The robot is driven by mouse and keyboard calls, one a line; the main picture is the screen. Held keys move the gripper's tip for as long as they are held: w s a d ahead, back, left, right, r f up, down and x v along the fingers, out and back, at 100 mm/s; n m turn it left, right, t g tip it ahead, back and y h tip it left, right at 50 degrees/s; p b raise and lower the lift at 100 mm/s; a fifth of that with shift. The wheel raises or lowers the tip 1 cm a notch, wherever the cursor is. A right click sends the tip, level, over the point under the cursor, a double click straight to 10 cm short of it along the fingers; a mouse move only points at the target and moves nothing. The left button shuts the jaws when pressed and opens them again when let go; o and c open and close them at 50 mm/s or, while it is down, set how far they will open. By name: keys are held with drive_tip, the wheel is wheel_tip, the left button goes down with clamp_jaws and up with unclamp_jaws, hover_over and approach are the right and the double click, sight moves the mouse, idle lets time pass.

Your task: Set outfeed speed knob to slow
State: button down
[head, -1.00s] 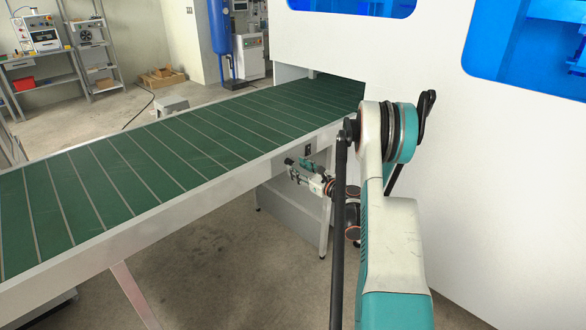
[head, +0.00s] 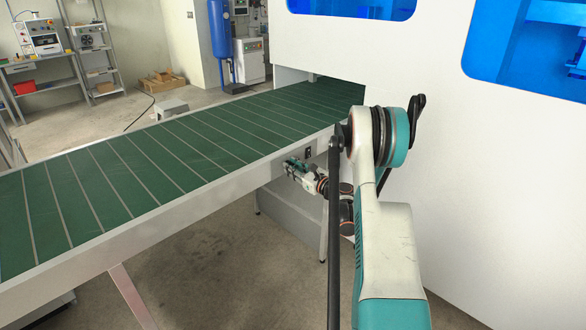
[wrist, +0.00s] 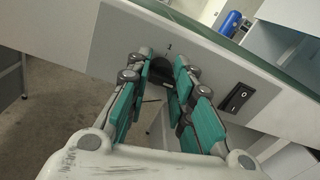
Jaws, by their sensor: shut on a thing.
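The outfeed speed knob (wrist: 162,72) is a dark round knob on the grey side rail of the conveyor, seen in the wrist view between my fingers. My gripper (wrist: 163,84) has its teal-padded fingers on either side of the knob and is shut on it. The fingers hide much of the knob, so its pointer setting cannot be read. In the head view my gripper (head: 290,168) is at the conveyor's side rail, and the knob is hidden there.
A black rocker switch (wrist: 237,98) sits on the rail right of the knob; it also shows in the head view (head: 307,152). The green-slatted conveyor (head: 150,160) runs into the white machine (head: 420,70). Open floor (head: 200,270) lies below the conveyor.

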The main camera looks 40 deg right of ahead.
drive_tip(key=shift+n, duration=0.3)
drive_tip(key=shift+f+n+t+y, duration=0.15)
drive_tip(key=shift+n+y, duration=0.15)
drive_tip(key=shift+n, duration=4.2)
drive_tip(key=shift+n+t+y, duration=0.15)
drive_tip(key=shift+n+y, duration=0.15)
drive_tip(key=shift+n, duration=4.5)
drive_tip(key=c, duration=1.4)
unclamp_jaws()
drive_tip(key=shift+s, duration=0.15)
